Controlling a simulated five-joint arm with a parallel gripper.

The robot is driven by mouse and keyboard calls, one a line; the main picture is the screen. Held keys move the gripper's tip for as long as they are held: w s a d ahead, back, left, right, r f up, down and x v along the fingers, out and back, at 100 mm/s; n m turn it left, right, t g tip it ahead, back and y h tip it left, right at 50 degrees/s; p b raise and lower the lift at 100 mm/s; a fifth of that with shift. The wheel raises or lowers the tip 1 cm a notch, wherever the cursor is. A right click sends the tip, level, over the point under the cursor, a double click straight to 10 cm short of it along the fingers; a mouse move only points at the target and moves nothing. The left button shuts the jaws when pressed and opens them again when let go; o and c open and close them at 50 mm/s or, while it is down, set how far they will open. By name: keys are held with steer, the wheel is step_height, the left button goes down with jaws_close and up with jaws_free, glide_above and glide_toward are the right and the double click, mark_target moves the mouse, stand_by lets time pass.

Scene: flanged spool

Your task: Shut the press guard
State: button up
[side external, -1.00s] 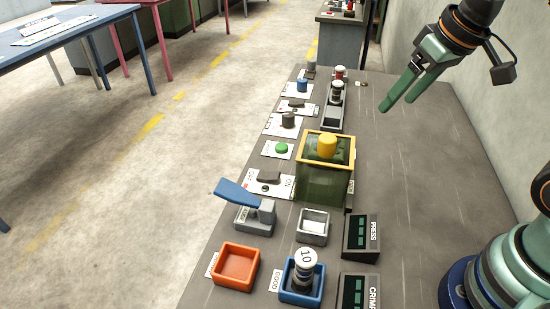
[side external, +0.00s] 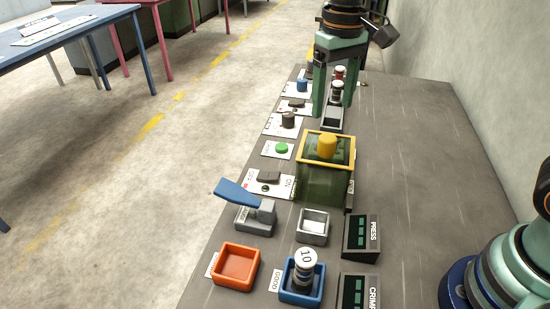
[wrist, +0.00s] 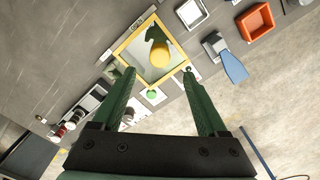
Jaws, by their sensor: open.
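The press (side external: 325,187) is a green, see-through box with a square yellow frame (side external: 347,138) around its top and a yellow cylinder (side external: 327,143) in the middle. I cannot tell which part is the guard or how it stands. In the wrist view the yellow frame (wrist: 128,43) and the yellow cylinder (wrist: 159,54) lie just beyond my fingertips. My gripper (side external: 332,110) is open and empty, pointing down, above the bench behind the press. Its two green fingers are spread in the wrist view (wrist: 158,76). No contact with the press shows.
A lever with a blue handle (side external: 236,193) stands in front of the press. An orange tray (side external: 237,266) and a blue tray (side external: 288,294) holding a spool (side external: 304,262) are nearer. Several knobs and a green button (side external: 281,148) line the left edge.

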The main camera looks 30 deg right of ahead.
mark_target(328, 137)
step_height(328, 137, down, 10)
steer(key=shift+r, duration=0.25)
jaws_close()
steer(key=shift+r, duration=0.1)
stand_by(1.4)
